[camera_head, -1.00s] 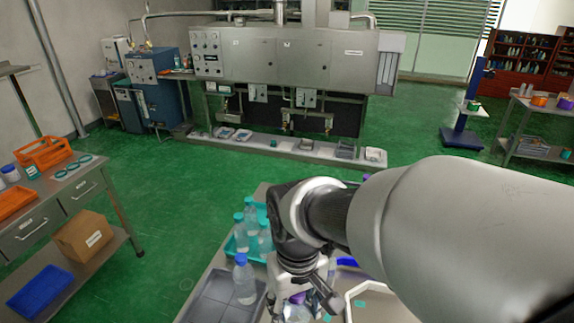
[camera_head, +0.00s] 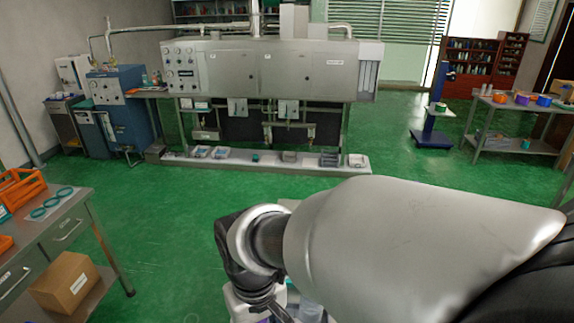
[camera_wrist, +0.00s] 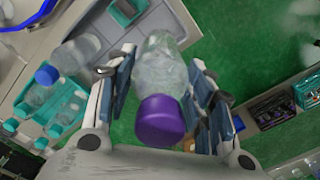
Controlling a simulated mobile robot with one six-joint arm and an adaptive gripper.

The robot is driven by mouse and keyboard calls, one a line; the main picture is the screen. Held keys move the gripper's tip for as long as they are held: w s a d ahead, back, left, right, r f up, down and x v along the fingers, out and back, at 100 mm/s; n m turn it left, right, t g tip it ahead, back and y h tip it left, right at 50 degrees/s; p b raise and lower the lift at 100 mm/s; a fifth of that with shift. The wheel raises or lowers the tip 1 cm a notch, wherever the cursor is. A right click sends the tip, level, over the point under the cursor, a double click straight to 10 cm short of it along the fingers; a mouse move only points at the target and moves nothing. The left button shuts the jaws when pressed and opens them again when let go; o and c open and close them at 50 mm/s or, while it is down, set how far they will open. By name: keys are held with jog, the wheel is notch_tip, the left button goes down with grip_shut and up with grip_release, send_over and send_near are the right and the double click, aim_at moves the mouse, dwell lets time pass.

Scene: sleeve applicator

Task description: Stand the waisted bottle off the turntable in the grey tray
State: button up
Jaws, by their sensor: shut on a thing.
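In the wrist view my gripper (camera_wrist: 160,95) is shut on a clear bottle (camera_wrist: 160,62) with a purple cap (camera_wrist: 160,120). The bottle lies between the two finger pads, cap towards the camera, with green floor behind it. I cannot make out its waist clearly. In the head view my arm hides most of the gripper and bottle at the bottom edge. I cannot make out the turntable with certainty.
Another teal container (camera_wrist: 125,12) is at the top. In the head view, a bench (camera_head: 75,225) stands left, a steel machine (camera_head: 275,70) behind, with green floor between.

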notch_tip(320, 180, down, 15)
jog(key=b, duration=0.4)
jog(key=shift+f, duration=0.1)
jog(key=shift+f+b, duration=0.2)
jog(key=shift+b, duration=0.1)
jog(key=o, duration=1.3)
jog(key=shift+r, duration=0.1)
notch_tip(320, 180, up, 12)
jog(key=p, duration=0.4)
jog(key=s+d+r+m+t, duration=0.1)
jog(key=s+d+r+m, duration=0.1)
jog(key=d+r, duration=0.2)
jog(key=s+d+r+m+t, duration=0.2)
jog(key=s+d+r, duration=0.1)
jog(key=d, duration=0.6)
jog(key=s+d+r+m+t, duration=0.1)
jog(key=s+d+r+m, duration=0.1)
jog(key=d+r, duration=0.2)
jog(key=shift+s+d+r+m+t, duration=0.15)
jog(key=shift+s+d+m, duration=0.05)
jog(key=shift+d, duration=0.7)
jog(key=shift+s+d+r+m+t, duration=0.15)
jog(key=shift+s+d+m, duration=0.05)
jog(key=shift+d, duration=0.65)
